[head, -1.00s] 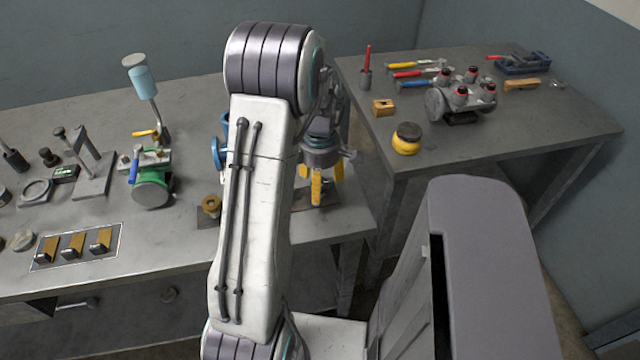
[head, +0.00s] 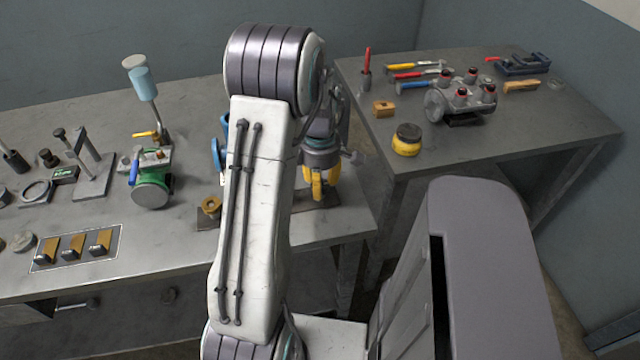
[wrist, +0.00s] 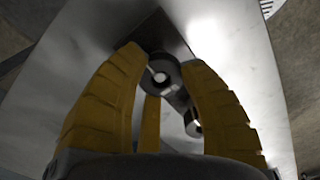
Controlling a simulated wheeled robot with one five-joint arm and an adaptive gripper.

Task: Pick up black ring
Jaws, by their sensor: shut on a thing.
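My gripper (head: 320,188) has yellow fingers and is low over the right end of the left bench. In the wrist view, the gripper (wrist: 168,62) is shut on a small black ring (wrist: 160,70), with fingers on both sides of it and a third finger behind. A second dark ring-shaped part (wrist: 192,124) shows between the fingers, lower and to the right. The fingers hide the black ring in the head view. I cannot tell whether the ring is clear of the surface below.
A brass-coloured ring part (head: 210,207) stands left of my gripper, partly behind my arm. A green-and-grey device (head: 151,190) and a tray of three blocks (head: 72,246) are further left. The right bench (head: 480,140) holds tools and a yellow-and-black round part (head: 407,140).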

